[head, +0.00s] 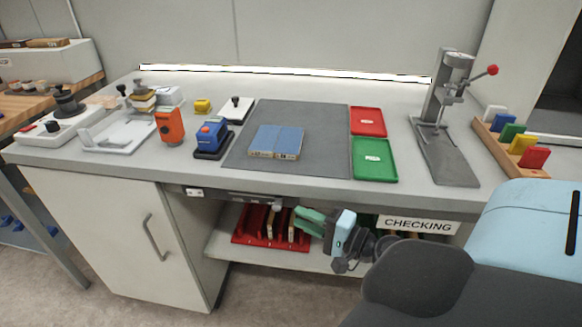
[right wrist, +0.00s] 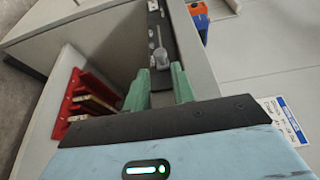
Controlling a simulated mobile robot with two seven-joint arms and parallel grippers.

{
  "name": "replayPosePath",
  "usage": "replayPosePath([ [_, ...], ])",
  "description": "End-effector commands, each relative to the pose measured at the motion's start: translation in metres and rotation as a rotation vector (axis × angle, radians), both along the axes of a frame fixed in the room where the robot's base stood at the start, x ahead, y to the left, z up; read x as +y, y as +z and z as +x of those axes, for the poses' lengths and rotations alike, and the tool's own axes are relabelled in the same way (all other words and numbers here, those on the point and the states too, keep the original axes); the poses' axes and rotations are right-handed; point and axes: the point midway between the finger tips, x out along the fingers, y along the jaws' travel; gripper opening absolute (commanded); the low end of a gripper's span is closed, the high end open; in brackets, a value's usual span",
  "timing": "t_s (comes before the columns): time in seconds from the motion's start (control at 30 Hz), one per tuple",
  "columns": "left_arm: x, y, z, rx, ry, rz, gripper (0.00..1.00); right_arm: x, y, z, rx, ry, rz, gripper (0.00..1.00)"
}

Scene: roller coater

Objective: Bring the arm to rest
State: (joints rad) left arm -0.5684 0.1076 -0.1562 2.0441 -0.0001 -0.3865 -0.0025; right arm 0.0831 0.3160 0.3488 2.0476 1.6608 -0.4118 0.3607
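My right gripper (head: 303,220) is in front of the bench, below the front edge of the worktop and near the open shelf space. Its two green fingers point left in the head view. In the right wrist view the fingers of the right gripper (right wrist: 157,84) stand apart with nothing held between them. Beyond the fingertips a grey knob (right wrist: 160,58) shows under the worktop edge, apart from them as far as I can tell. My left gripper is not in view.
A red rack (head: 243,238) with several boards stands on the shelf behind the gripper. Above, the worktop bears a grey mat (head: 235,150) with blue panels (head: 277,141), a red tray (head: 368,121), a green tray (head: 374,160) and a lever press (head: 437,130). Open floor lies in front.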

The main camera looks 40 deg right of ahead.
Motion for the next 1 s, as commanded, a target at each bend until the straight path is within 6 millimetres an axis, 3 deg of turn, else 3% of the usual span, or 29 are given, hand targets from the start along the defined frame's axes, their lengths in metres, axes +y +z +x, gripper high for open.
replayPosePath([
  [0.27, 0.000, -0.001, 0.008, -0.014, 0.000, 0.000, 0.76, -0.002, 0.001, -0.008, -0.001, 0.000, 0.000, 0.25],
  [0.77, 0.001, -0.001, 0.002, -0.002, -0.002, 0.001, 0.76, 0.000, -0.003, -0.009, 0.006, 0.001, -0.010, 0.25],
  [0.87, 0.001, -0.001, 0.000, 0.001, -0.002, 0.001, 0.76, 0.007, -0.021, -0.016, 0.043, 0.006, -0.063, 0.25],
  [1.0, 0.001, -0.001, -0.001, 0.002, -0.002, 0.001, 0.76, 0.030, -0.073, -0.042, 0.149, 0.036, -0.243, 0.25],
])
